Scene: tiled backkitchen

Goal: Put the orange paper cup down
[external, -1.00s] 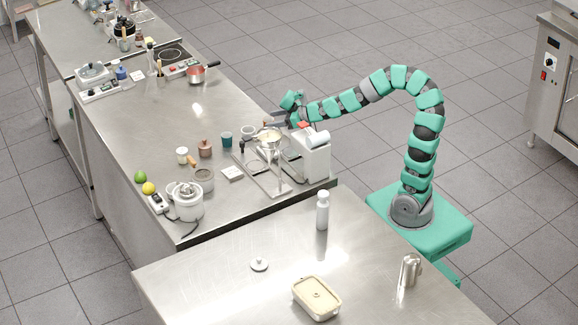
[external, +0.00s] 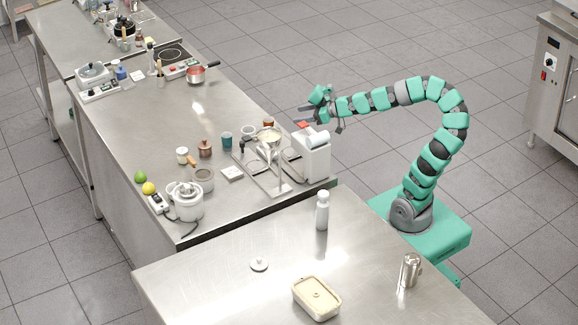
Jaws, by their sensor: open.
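A small orange-brown cup (external: 268,122), which looks like the orange paper cup, stands on the steel counter near its right edge, behind the metal stand. Its lower part is partly hidden by the pan or bowl on the stand, and it is too small to make out in detail. My gripper (external: 302,114) is open and empty. It is to the right of the cup and apart from it, raised near the counter's right edge with its fingers pointing left.
A metal stand (external: 264,180) and a white machine (external: 312,158) are just in front of the cup.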

